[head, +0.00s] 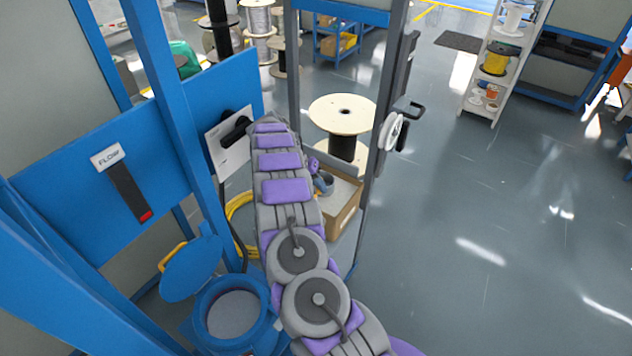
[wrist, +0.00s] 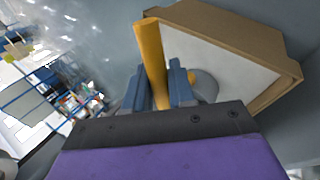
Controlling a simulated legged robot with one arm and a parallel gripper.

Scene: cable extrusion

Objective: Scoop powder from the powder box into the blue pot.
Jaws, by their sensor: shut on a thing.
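My gripper (wrist: 158,88) is shut on the orange-yellow handle of a scoop (wrist: 149,48), whose handle stands up between the two blue-grey fingers. A grey rounded part, seemingly the scoop's bowl, shows beside the right finger against the white powder. The powder box (wrist: 240,20) is cardboard-brown with white powder in it, and lies behind the fingers. In the head view the powder box (head: 347,222) stands on the floor beyond my arm, which partly hides it. The blue pot (head: 204,296) is at the lower left, open, with a pale inside; its blue lid (head: 190,270) is swung aside.
A blue frame with a panel (head: 75,200) and upright posts stands left of the pot. A grey post (head: 378,130) rises beside the box. A yellow hose (head: 238,208) lies behind the pot. A cable spool (head: 342,115) stands farther back. The floor at right is clear.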

